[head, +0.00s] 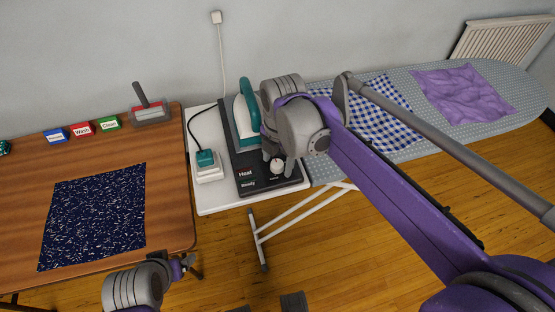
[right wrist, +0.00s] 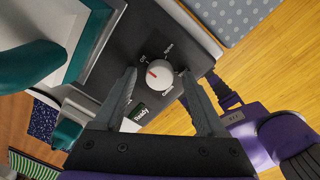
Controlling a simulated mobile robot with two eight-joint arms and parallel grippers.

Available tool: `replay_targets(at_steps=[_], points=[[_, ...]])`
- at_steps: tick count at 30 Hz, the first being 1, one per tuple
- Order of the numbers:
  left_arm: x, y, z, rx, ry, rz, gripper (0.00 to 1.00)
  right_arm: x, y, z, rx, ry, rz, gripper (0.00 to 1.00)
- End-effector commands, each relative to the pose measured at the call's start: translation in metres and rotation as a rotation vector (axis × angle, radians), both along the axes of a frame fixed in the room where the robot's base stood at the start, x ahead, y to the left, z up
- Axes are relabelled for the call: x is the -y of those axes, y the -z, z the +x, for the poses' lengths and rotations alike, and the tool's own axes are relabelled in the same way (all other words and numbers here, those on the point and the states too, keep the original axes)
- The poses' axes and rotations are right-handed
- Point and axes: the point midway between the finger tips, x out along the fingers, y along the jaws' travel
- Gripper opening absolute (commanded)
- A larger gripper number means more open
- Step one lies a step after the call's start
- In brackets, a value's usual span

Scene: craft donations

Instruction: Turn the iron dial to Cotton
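The iron dial is a round white knob (right wrist: 158,75) with a red mark on its left side, on the dark control base (right wrist: 125,55). Around it I read Off at upper left and Cotton below right; other labels are small or partly hidden. The dial also shows in the head view (head: 277,167). My right gripper (right wrist: 162,84) is open, with one finger on each side of the dial and visible gaps. The teal and white iron (head: 245,112) rests on the base. My left gripper (head: 188,263) is low, near the wooden table's front edge; its opening is unclear.
The base sits on a white stand (head: 203,203) beside the ironing board (head: 455,107), which holds checked cloth (head: 395,125) and purple cloth (head: 462,92). A teal plug (head: 205,158) is left of the base. The wooden table (head: 165,190) holds a dark speckled cloth (head: 95,215).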

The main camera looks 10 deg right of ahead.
Motion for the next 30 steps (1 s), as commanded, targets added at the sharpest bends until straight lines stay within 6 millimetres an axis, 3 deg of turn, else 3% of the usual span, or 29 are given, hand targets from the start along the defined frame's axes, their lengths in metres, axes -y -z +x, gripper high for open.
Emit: replay_targets(at_steps=[2,12,23,30], points=[[0.0,0.0,0.0,0.0,0.0,0.0,0.84,0.0,-0.0001,0.0,0.0,0.0,0.0,0.61],[0.0,0.0,0.0,0.0,0.0,0.0,0.84,0.0001,-0.0003,-0.0001,0.0,0.0,0.0,0.0],[0.0,-0.0015,0.0002,0.001,0.0,0.0,0.84,-0.0001,-0.0007,0.0,0.0,0.035,0.0,0.0],[0.0,-0.0064,0.0009,0.002,0.0,0.0,0.84,-0.0005,-0.001,0.0,0.001,0.168,0.001,0.0]])
